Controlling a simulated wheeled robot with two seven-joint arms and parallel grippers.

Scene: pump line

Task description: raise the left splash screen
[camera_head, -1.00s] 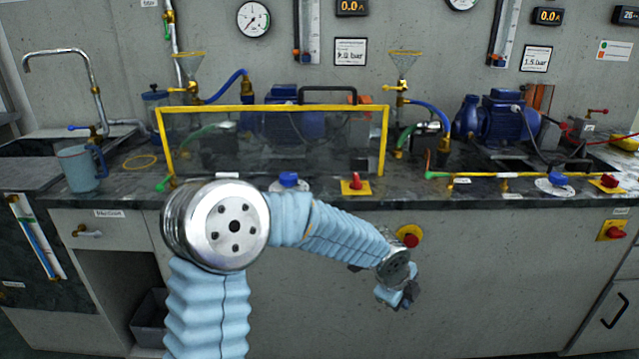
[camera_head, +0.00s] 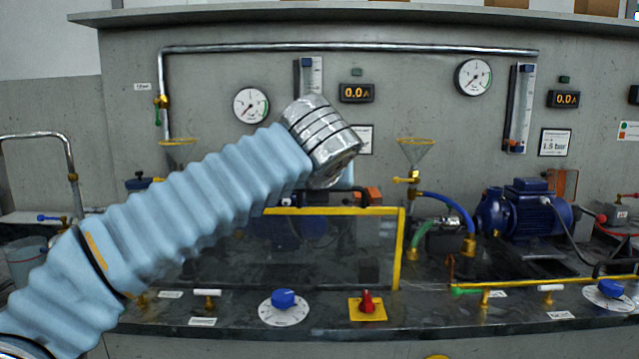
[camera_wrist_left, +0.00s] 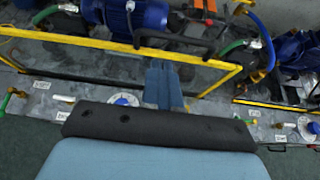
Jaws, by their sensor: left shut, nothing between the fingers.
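The left splash screen is a clear panel in a yellow frame (camera_head: 401,250), standing up above the bench in the head view. My left arm covers its left part. The frame also crosses the left wrist view (camera_wrist_left: 110,44). Its black handle (camera_wrist_left: 172,41) shows there at the top bar and is mostly hidden in the head view. My left gripper (camera_wrist_left: 162,68) is shut and empty, overlapping the top bar just below the handle in that view; I cannot tell whether it touches. My wrist hides it in the head view. My right gripper is not in view.
On the bench front are a blue knob (camera_head: 283,299), a red switch on a yellow plate (camera_head: 367,304) and small white-handled valves (camera_head: 207,294). A funnel (camera_head: 414,152) and a blue pump (camera_head: 524,207) stand right of the screen. Another yellow bar (camera_head: 540,281) lies low at right.

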